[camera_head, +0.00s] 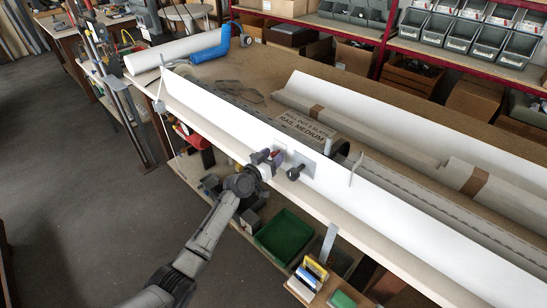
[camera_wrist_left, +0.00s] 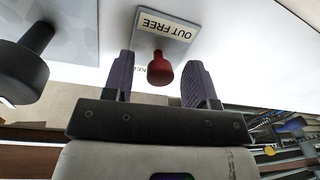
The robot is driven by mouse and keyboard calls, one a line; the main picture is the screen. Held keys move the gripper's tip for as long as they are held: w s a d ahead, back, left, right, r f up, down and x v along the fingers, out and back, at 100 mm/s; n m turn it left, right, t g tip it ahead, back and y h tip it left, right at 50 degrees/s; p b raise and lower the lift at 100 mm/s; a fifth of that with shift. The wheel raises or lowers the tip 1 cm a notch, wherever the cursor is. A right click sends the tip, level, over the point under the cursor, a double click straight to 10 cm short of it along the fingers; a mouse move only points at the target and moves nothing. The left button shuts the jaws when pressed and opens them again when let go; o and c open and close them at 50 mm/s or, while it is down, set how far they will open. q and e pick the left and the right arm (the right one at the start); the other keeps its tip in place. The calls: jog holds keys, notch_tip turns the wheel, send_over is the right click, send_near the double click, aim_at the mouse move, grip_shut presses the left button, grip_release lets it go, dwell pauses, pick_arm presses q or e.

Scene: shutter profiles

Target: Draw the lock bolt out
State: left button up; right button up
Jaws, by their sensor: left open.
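The lock bolt shows as a red knob (camera_wrist_left: 160,70) on a small grey plate (camera_wrist_left: 165,31) marked "OUT FREE", fixed to the white profile's face. In the head view the red knob (camera_head: 276,154) is small and partly hidden by my left gripper (camera_head: 265,158). In the left wrist view my left gripper (camera_wrist_left: 160,76) is open, its two purple fingers on either side of the red knob with gaps on both sides. It appears not to touch the knob. My right gripper is not in view.
A black knob (camera_head: 294,173) on a grey plate stands just right of the lock bolt; it also shows in the left wrist view (camera_wrist_left: 24,68). The long white profile (camera_head: 400,210) runs along the bench edge. A green bin (camera_head: 283,237) sits below.

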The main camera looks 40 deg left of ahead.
pick_arm(q)
jog(key=shift+w, duration=0.45)
jog(key=shift+c, duration=0.2)
grip_shut()
